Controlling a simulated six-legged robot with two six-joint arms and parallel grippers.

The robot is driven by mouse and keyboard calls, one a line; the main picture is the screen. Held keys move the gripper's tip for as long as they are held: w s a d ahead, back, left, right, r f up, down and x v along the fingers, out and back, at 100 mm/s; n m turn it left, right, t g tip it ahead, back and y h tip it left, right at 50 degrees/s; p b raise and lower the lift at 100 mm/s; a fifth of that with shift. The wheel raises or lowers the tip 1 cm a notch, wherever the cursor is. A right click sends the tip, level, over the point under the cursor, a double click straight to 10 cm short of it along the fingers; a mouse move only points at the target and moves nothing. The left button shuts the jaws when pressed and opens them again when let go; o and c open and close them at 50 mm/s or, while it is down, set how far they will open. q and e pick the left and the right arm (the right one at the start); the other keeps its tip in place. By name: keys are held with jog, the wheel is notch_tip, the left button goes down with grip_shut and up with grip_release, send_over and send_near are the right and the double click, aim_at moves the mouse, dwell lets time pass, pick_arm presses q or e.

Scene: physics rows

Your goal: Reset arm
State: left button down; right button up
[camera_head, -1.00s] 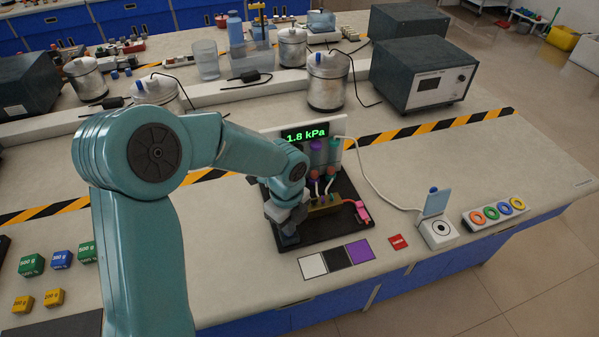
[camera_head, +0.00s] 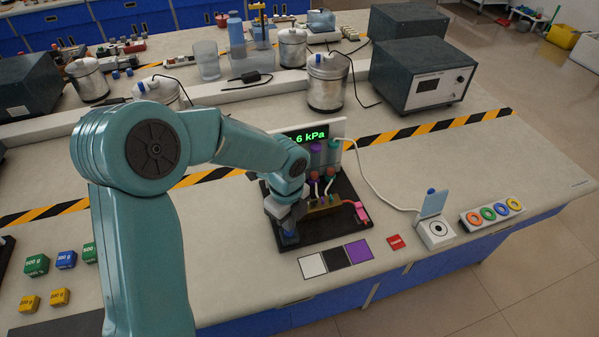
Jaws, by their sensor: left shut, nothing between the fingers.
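My left arm comes in from the lower left and bends over the bench. My left gripper (camera_head: 289,232) points down at the left part of a black board (camera_head: 318,235). It is shut and empty, and its fingertips are small and partly hidden, so I cannot tell whether they touch the board. The board carries a brass-coloured block with ports (camera_head: 322,203), a pink connector (camera_head: 361,211) and coloured cylinders (camera_head: 316,155). A green display (camera_head: 312,134) behind it is partly covered by my arm. My right gripper is not in view.
White, black and purple squares (camera_head: 358,250) and a red tag (camera_head: 396,242) lie in front. A white box with a raised blue lid (camera_head: 437,230) and a ring rack (camera_head: 492,211) stand right. Weight blocks (camera_head: 66,260) sit left. Metal canisters (camera_head: 328,82) stand behind.

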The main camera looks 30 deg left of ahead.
pick_arm(q)
jog(key=shift+f+b, duration=0.75)
jog(key=shift+f, duration=0.35)
jog(key=shift+r, duration=0.1)
jog(key=shift+r+p, duration=1.1)
jog(key=shift+f, duration=0.15)
